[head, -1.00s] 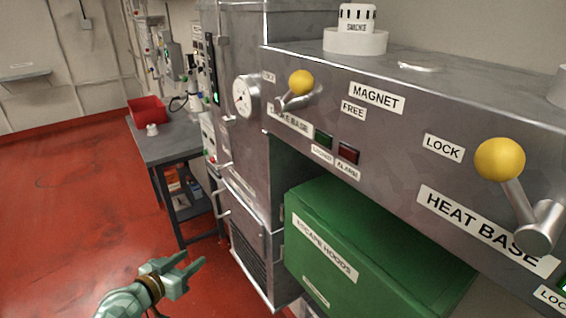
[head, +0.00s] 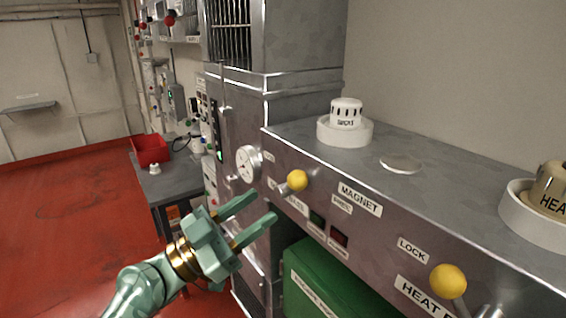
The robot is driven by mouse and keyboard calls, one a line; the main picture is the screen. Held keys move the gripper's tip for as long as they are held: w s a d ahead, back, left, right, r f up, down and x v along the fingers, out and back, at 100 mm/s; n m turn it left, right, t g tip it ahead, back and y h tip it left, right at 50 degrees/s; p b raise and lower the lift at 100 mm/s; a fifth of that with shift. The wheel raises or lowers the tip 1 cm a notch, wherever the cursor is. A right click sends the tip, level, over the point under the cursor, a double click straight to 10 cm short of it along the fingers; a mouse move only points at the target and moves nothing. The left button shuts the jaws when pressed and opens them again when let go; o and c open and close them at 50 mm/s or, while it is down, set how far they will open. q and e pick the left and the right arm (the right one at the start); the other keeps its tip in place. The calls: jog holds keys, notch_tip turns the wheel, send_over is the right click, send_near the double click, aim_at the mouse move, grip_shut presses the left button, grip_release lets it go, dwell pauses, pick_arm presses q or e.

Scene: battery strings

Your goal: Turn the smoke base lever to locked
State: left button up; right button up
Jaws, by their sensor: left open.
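The smoke base lever (head: 297,181) has a yellow ball knob on a short metal arm, on the front panel of the grey cabinet. Its knob points up and to the right, between a partly readable label on its left and the FREE label (head: 342,204) on its right. My left gripper (head: 256,211) is open and empty, just left of and below the lever. Its fingers point toward the panel and look apart from the knob. They partly cover the SMOKE BASE label. My right gripper is not in view.
The heat base lever (head: 448,281) with a yellow knob is at lower right. A white smoke detector on its base (head: 345,133) and a HEAT unit (head: 549,190) stand on top. A green box (head: 315,284) sits below. A pressure gauge (head: 248,163) is left of the lever.

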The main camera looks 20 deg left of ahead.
aim_at(277, 193)
pick_arm(q)
jog(key=p+x, duration=0.2)
jog(key=x, duration=0.3)
jog(key=shift+w+r+p, duration=0.15)
jog(key=shift+r+p, duration=0.05)
jog(key=shift+p, duration=0.2)
jog(key=shift+w+d, duration=0.45)
jog(key=shift+d, duration=0.05)
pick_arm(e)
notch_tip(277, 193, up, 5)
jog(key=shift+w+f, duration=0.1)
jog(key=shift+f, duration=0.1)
